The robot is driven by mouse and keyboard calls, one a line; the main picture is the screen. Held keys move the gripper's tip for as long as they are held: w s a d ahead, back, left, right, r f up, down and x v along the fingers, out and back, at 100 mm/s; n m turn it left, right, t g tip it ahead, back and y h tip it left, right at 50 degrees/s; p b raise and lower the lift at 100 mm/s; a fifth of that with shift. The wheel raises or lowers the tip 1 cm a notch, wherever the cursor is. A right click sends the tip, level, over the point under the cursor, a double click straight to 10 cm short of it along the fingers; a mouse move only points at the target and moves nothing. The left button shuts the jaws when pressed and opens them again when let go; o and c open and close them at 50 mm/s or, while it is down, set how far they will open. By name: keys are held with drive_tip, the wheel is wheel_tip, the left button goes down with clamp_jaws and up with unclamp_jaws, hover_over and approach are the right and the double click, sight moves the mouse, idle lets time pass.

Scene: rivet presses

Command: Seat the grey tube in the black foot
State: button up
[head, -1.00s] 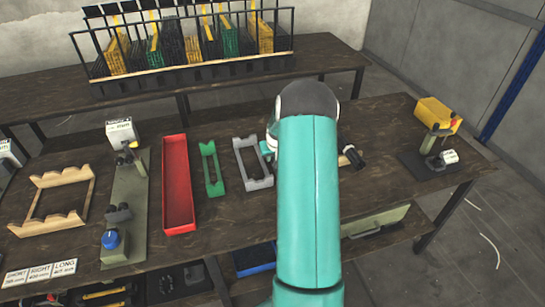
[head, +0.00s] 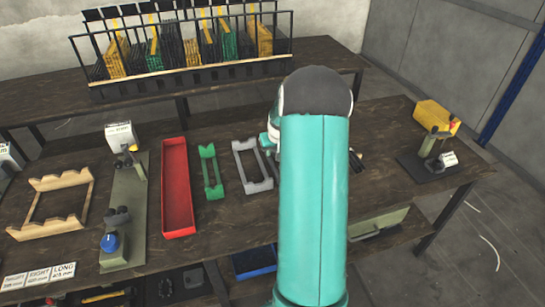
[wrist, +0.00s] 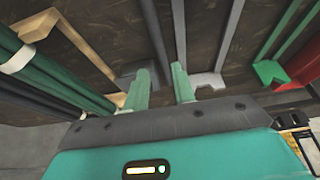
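My gripper (wrist: 162,88) shows in the wrist view with two green fingers apart and only dark table visible between them; it looks open and empty. In the head view my arm hides it. I cannot single out the grey tube or the black foot for certain. In the wrist view several green tubes (wrist: 40,80) with white bands and dark tubes lie at the left, beside a pale wooden rack (wrist: 85,40). The grey cradle also shows in the head view (head: 240,170), left of my arm.
Left of the grey cradle lie a green cradle (head: 209,170), a red tray (head: 178,200), a green press plate (head: 130,200) and a wooden rack (head: 25,220). A black-based press (head: 430,172) and a yellow box (head: 435,115) stand at the right. A loaded rack (head: 190,80) stands behind.

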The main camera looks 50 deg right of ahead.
drive_tip(key=s+a+r+n, duration=0.2)
drive_tip(key=a+r, duration=0.8)
drive_tip(key=a, duration=0.2)
drive_tip(key=s+a+r+n, duration=0.1)
drive_tip(key=s+a+r, duration=0.1)
drive_tip(key=a+r, duration=0.95)
drive_tip(key=s+a+r+n+t+y, duration=0.1)
drive_tip(key=s+a+r+n+y, duration=0.1)
drive_tip(key=s+a, duration=1.4)
drive_tip(key=a, duration=0.3)
drive_tip(key=shift+s+r+n+t, duration=0.3)
drive_tip(key=shift+s+n, duration=0.05)
drive_tip(key=shift+n, duration=0.05)
drive_tip(key=shift+o, duration=0.2)
drive_tip(key=shift+s+a+f, duration=0.1)
drive_tip(key=shift+s+a, duration=0.15)
drive_tip(key=shift+s, duration=0.1)
